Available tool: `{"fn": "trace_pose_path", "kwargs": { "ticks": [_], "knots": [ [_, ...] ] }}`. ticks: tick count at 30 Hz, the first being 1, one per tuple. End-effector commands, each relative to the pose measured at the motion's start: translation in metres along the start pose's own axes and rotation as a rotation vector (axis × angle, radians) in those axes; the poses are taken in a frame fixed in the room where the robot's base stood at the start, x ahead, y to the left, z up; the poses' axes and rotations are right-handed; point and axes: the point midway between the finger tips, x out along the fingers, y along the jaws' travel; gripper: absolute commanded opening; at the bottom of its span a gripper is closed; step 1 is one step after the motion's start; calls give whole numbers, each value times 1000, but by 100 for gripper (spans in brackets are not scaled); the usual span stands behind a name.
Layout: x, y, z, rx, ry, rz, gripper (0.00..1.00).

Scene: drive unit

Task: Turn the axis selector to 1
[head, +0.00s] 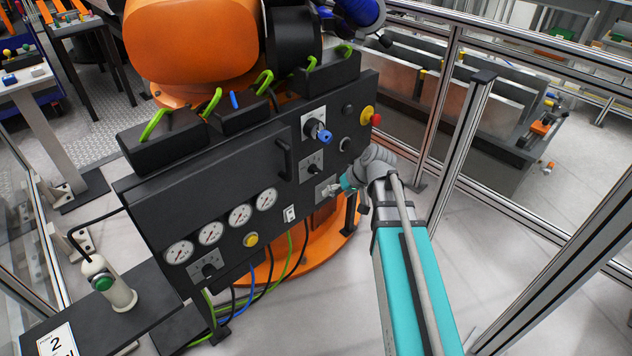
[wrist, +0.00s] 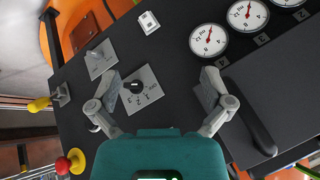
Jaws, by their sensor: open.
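The axis selector (wrist: 136,87) is a small black knob on a grey plate with number marks, in the wrist view. It also shows on the front of the black panel in the head view (head: 311,168), below the blue-knobbed switch. I cannot make out for certain which number its pointer faces. My gripper (wrist: 160,88) is open and empty. Its fingers stand apart in front of the panel, the selector between them in the picture and nearer the left finger. No contact is visible. In the head view my gripper (head: 335,187) is small, near the panel's lower right.
A second grey plate with a lever (wrist: 98,58) lies close beside the left finger. A black handle (wrist: 250,120) is near the right finger. A red emergency button (head: 375,118), blue switch (head: 322,133), white rocker (head: 290,213) and several gauges (head: 240,215) share the panel.

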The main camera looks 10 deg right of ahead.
Motion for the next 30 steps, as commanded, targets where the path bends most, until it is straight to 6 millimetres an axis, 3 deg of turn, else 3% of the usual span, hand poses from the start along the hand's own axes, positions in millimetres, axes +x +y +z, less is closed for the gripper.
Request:
{"fn": "trace_pose_path", "kwargs": {
  "ticks": [1,3,15,24,30],
  "knots": [
    [14,12,-5,-8,29,-22,100],
    [22,19,-14,-24,72,-54,100],
    [54,71,-64,-97,345,-200,100],
    [62,111,-95,-132,542,-257,100],
    [60,122,-104,-139,602,-269,100]
  ]
}}
